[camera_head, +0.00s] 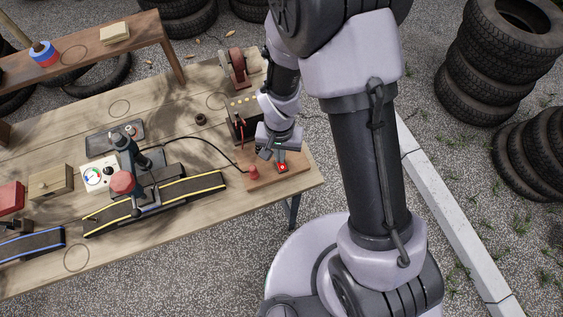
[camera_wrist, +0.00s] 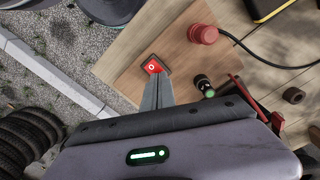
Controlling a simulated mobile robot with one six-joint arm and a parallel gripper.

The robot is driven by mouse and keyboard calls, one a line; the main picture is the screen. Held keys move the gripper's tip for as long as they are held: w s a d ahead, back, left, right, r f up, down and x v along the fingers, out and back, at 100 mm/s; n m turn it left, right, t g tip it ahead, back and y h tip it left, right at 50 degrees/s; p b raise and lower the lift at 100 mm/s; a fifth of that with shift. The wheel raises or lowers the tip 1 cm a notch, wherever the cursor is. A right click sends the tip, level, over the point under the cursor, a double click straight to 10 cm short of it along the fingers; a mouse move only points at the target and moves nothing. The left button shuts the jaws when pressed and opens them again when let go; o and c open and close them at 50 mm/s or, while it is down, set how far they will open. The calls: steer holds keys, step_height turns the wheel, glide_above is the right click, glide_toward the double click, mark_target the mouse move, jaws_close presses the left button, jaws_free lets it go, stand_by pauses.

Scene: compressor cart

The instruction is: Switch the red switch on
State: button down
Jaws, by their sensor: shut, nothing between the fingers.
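The red switch (camera_head: 283,167) is a small red rocker in a dark frame on a wooden board (camera_head: 296,178) at the table's right end. In the wrist view the red switch (camera_wrist: 152,66) shows a white ring mark on its visible end. My gripper (camera_head: 280,157) is shut and empty, pointing down at the switch. In the wrist view the closed fingertips (camera_wrist: 156,80) lie right at the near edge of the red rocker and hide its other end. I cannot tell whether they touch it.
A red knob (camera_wrist: 203,34) with a black cable stands on the same board, and a small green-lit part (camera_wrist: 204,86) is close to my fingers. A dark box with a red lever (camera_head: 241,120) stands behind. Conveyors (camera_head: 150,205) lie left.

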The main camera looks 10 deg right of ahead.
steer(key=shift+f, duration=0.35)
step_height(320, 180, up, 7)
steer(key=p, duration=0.4)
stand_by(0.3)
